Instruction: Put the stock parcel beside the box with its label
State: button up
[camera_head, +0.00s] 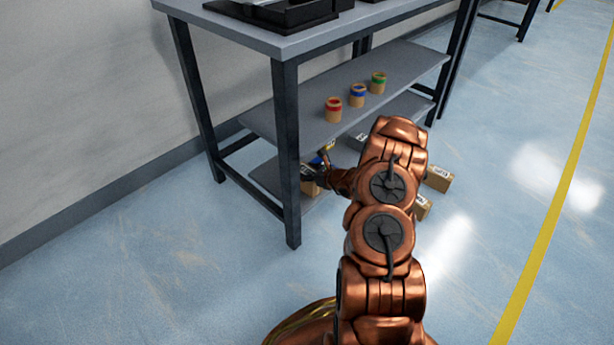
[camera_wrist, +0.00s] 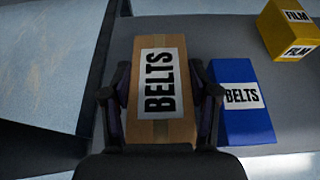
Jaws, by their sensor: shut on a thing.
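In the wrist view a brown cardboard parcel (camera_wrist: 160,130) with a white BELTS label is between the fingers of my gripper (camera_wrist: 160,88), which is shut on it. A blue box (camera_wrist: 238,122), also labelled BELTS, is just right of the parcel. A yellow box (camera_wrist: 291,30) labelled FILM is at the upper right. In the head view my gripper (camera_head: 318,176) is at the lower shelf (camera_head: 265,176), and the parcel (camera_head: 310,188) shows partly below it. Whether the parcel touches the shelf I cannot tell.
A dark table leg (camera_head: 287,155) stands close left of my gripper. The middle shelf (camera_head: 305,88) above holds rolls with red (camera_head: 333,110), blue (camera_head: 358,95) and green (camera_head: 378,83) bands. Brown parcels (camera_head: 438,179) lie to the right, beyond my arm.

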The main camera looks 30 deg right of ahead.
jog(key=shift+d+f, duration=0.1)
jog(key=shift+f, duration=0.3)
jog(key=shift+f, duration=0.1)
jog(key=o, duration=1.4)
jog(key=shift+s+r, duration=0.25)
jog(key=shift+p+v, duration=1.95)
jog(key=shift+v, duration=3.8)
jog(key=shift+f, duration=0.1)
